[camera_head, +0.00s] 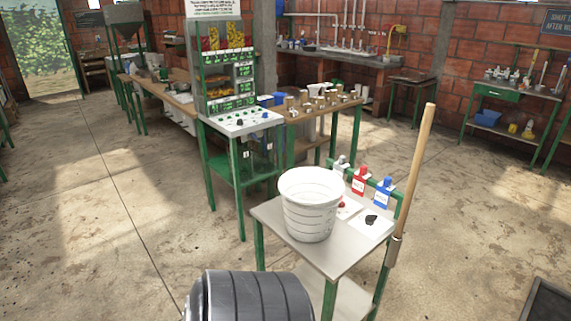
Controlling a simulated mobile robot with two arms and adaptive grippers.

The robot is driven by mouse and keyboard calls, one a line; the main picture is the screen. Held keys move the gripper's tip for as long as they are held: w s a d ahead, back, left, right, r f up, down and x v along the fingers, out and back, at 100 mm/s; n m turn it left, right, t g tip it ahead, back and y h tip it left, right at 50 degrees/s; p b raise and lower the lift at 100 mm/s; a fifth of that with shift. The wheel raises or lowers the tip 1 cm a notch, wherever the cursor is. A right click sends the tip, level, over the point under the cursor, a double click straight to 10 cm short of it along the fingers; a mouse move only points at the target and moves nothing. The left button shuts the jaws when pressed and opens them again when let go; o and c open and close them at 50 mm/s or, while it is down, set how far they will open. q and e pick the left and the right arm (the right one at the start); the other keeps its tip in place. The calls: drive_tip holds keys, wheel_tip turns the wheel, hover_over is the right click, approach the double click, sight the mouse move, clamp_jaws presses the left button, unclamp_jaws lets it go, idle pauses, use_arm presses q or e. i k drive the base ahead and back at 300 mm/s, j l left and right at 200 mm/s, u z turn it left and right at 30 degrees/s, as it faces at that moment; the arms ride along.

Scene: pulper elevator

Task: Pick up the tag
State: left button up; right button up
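No single object is clearly marked as the tag. A red tag-like piece (359,181) and a blue one (383,191), each with a white label, stand or hang at the green back rail of a small table (335,255). A pale grey piece (340,164) is to their left. On the tabletop lie a white card (348,209) with a small red item and another white card (370,226) with a small black item. Their wording is too small to read. Neither of my grippers is in view.
A white bucket (310,205) stands on the small table, left of the cards. A long wooden handle (415,165) leans at its right side. A dark ribbed cylinder (250,298) is at the bottom. A control panel (238,122) stands behind. Open floor lies left.

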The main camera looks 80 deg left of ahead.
sight(338, 167)
drive_tip(key=u, duration=2.1)
drive_tip(key=i+j+u, duration=1.05)
drive_tip(key=u, duration=0.15)
drive_tip(key=i+u, duration=0.4)
drive_tip(key=i, duration=0.1)
